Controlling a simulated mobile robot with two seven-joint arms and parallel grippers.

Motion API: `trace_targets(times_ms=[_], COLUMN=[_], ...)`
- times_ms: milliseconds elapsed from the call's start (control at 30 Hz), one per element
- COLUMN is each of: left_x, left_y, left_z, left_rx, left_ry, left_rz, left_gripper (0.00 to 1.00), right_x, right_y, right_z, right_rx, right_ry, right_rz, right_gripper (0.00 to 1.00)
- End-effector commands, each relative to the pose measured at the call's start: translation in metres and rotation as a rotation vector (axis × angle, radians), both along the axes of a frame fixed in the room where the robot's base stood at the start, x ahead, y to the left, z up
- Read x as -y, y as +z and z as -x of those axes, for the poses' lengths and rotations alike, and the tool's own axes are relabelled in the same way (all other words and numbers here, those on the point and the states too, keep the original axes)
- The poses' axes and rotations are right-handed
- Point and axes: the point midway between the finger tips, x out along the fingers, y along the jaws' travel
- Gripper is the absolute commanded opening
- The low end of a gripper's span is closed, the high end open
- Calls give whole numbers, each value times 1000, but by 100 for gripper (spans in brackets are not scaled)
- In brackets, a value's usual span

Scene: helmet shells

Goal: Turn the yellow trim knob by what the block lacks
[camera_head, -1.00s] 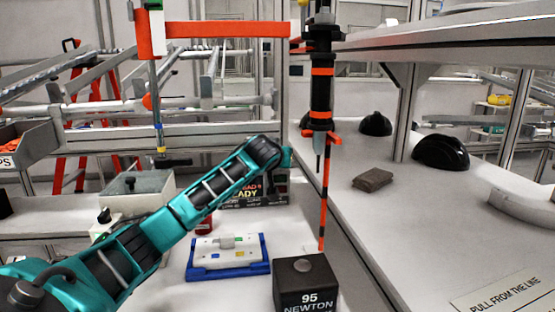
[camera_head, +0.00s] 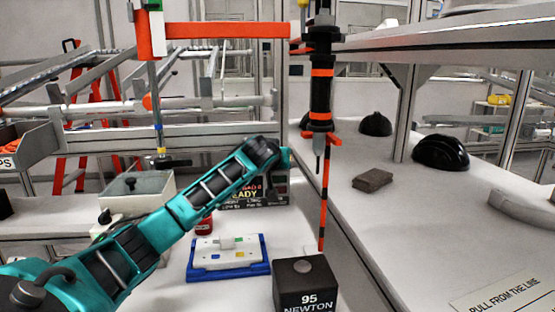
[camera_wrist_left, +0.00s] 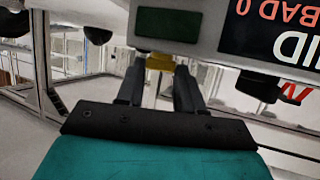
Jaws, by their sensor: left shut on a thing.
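In the left wrist view, the yellow trim knob (camera_wrist_left: 160,62) sits under the edge of a grey housing (camera_wrist_left: 215,25). My left gripper (camera_wrist_left: 160,75) has one dark finger on each side of it and is shut on it. In the head view my left arm hides the knob and the fingers, and its wrist ends in front of the dark display (camera_head: 270,192), whose lettering includes "READY". A black block (camera_head: 305,288) marked "95 NEWTON" stands on the bench at the front. My right gripper is not in view.
A black and orange driver (camera_head: 321,85) hangs above the bench, with a striped rod (camera_head: 323,205) below it. A blue and white tray (camera_head: 228,271) lies left of the block. Black helmet shells (camera_head: 440,152) and a brown pad (camera_head: 372,180) lie on the right-hand bench.

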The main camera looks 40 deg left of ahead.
Motion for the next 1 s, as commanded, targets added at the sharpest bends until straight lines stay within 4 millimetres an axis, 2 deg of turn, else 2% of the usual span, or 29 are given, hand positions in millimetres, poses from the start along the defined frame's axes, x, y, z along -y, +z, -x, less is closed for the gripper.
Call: trace_targets(times_ms=[267,600,1000], left_x=[-3,-7,-11], left_y=[2,3,1], left_z=[2,3,4], left_rx=[-4,-3,0], left_ry=[-67,-246,-419], left_rz=[-1,-2,-2], left_gripper=[6,6,6], right_x=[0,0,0], right_y=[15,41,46], right_z=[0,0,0], right_rx=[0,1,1], right_ry=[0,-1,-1], right_rz=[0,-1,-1], right_gripper=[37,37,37])
